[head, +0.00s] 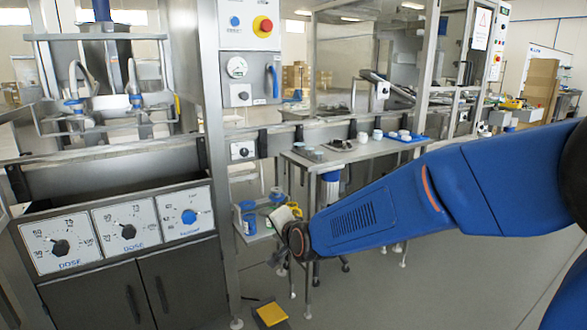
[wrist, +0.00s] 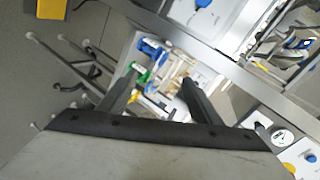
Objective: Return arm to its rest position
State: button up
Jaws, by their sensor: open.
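My arm reaches in from the right of the head view, with its blue link slanting down to the left. My gripper (head: 276,258) hangs at its end, in front of the lower part of the steel side table, and is small and partly hidden by the wrist. In the wrist view my gripper (wrist: 160,80) shows two dark fingers spread apart with nothing between them. Blue, green and yellow items show beyond the fingers, too blurred to name.
The machine with dose dials (head: 128,231) stands at left. A side table (head: 345,154) carries small containers and a blue tray (head: 409,140). A blue container (head: 248,218) sits low beside my gripper. A yellow pedal (head: 270,314) lies on the floor. Floor at lower right is clear.

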jog(key=s+d+r+n+g+h, duration=0.1)
jog(key=s+d+n+g+h, duration=0.15)
jog(key=s+d, duration=0.7)
jog(key=s+d+n+g+h, duration=0.1)
jog(key=s+d+n, duration=0.35)
jog(key=d, duration=0.85)
jog(key=s+d+f+g+h, duration=0.1)
jog(key=s+d, duration=0.3)
jog(key=s, duration=0.3)
jog(key=s+d+f+n+g+h, duration=0.1)
jog(key=s+d, duration=0.3)
jog(key=s, duration=0.3)
jog(key=s+d+f+g+h, duration=0.1)
jog(key=s+d, duration=0.4)
jog(key=s, duration=0.3)
jog(key=shift+f+g, duration=0.3)
jog(key=shift+g, duration=0.05)
